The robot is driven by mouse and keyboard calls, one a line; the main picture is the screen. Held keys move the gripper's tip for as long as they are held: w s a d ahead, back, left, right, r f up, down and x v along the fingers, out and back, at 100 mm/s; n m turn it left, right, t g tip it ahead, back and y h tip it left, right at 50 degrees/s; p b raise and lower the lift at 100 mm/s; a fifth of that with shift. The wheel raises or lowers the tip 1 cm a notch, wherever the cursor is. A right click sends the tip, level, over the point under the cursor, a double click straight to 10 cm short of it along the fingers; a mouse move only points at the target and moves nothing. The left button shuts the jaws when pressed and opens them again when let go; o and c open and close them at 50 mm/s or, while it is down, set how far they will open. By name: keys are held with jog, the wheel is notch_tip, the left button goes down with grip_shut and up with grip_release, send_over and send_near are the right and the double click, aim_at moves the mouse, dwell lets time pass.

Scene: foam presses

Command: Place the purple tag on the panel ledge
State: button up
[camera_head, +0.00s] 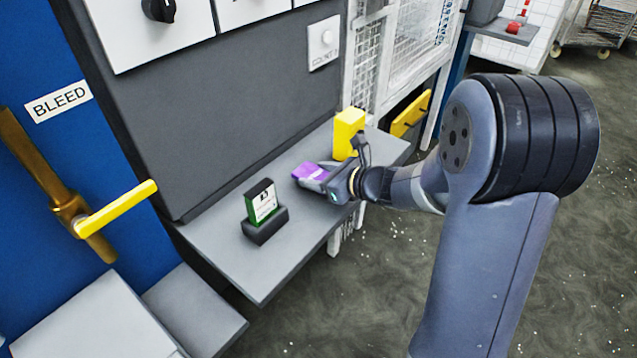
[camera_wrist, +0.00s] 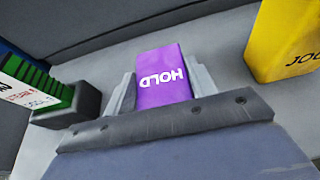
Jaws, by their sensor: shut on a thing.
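The purple tag (camera_head: 309,172) is a flat block between the fingers of my gripper (camera_head: 318,178), over the grey panel ledge (camera_head: 310,226). In the wrist view the tag (camera_wrist: 163,80) carries the white word HOLD, upside down, with a grey finger on each side. My gripper (camera_wrist: 163,90) is shut on it. The ledge (camera_wrist: 105,72) lies beyond and around the tag in that view. I cannot tell whether the tag touches the ledge or is just above it.
A black holder (camera_head: 264,227) with a green and white card (camera_head: 261,202) stands on the ledge to the left. A yellow block (camera_head: 347,134) stands close behind my gripper; it is at the upper right in the wrist view (camera_wrist: 285,40). A yellow-handled valve (camera_head: 115,208) is further left.

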jog(key=shift+f, duration=1.25)
jog(key=shift+f, duration=0.1)
jog(key=shift+f+b, duration=0.1)
jog(key=shift+b, duration=0.25)
jog(key=o, duration=1)
jog(key=shift+r, duration=0.2)
jog(key=shift+d+r+p, duration=0.15)
jog(key=shift+d+p, duration=0.05)
jog(key=shift+p, duration=0.1)
jog(key=v, duration=1.1)
jog(key=shift+s+d+r, duration=0.1)
jog(key=shift+s+r, duration=0.05)
jog(key=shift+s, duration=0.1)
